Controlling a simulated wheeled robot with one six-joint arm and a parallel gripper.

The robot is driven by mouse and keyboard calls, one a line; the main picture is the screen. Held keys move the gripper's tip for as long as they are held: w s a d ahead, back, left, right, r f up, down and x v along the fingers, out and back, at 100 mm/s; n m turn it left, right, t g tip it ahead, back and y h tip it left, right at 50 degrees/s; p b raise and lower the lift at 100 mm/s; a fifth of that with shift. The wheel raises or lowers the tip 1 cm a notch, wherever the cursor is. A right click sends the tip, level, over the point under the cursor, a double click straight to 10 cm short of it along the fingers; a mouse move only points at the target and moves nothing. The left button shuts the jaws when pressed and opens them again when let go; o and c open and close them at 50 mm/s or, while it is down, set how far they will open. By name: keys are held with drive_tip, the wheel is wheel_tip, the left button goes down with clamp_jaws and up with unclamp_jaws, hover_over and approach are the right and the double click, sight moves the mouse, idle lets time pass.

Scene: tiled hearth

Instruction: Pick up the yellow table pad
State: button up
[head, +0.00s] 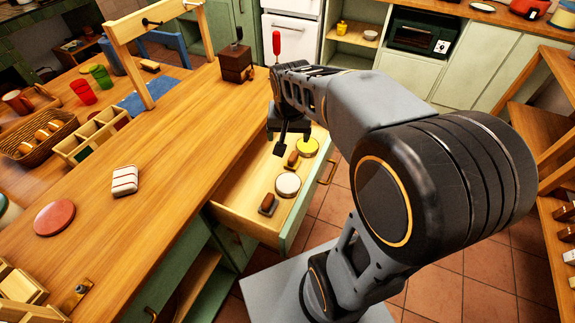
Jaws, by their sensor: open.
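A round yellow table pad (311,146) lies in the far right part of an open wooden drawer (238,213). My gripper (282,146) hangs over the drawer, just left of the yellow pad. It is open, and no object shows between its fingers. My arm hides the far end of the drawer. It is too small to tell how high the gripper is above the drawer floor.
A round white pad (288,185) and two brown-and-grey blocks (268,205) also lie in the drawer. The wooden countertop (160,220) to the left holds a white striped block (125,180), a red disc (54,218) and a basket (35,143).

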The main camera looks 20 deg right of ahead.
sight(293, 156)
drive_tip(key=w+d+f+m+b, duration=0.1)
drive_tip(key=w+d+f+b, duration=0.1)
drive_tip(key=f, duration=0.4)
drive_tip(key=w+d+f+m+g+b, duration=0.1)
drive_tip(key=w+d+f+m+b, duration=0.1)
drive_tip(key=w+f, duration=0.2)
drive_tip(key=w+d+f+m+b, duration=0.1)
drive_tip(key=w+f, duration=0.3)
drive_tip(key=f, duration=0.5)
drive_tip(key=shift+d+f+m+b, duration=0.1)
drive_tip(key=shift+d+m+b, duration=0.2)
drive_tip(key=shift+d+b, duration=0.2)
drive_tip(key=shift+w+d+f+b, duration=0.1)
drive_tip(key=shift+w+f+b, duration=0.05)
drive_tip(key=shift+f, duration=0.85)
drive_tip(key=shift+w+d+f+b, duration=0.1)
drive_tip(key=shift+w+d+f, duration=0.05)
drive_tip(key=shift+f, duration=0.9)
drive_tip(key=shift+w+d+f+b, duration=0.1)
drive_tip(key=shift+w+f+b, duration=0.05)
drive_tip(key=shift+f, duration=0.85)
drive_tip(key=shift+c, duration=0.5)
drive_tip(key=c, duration=0.9)
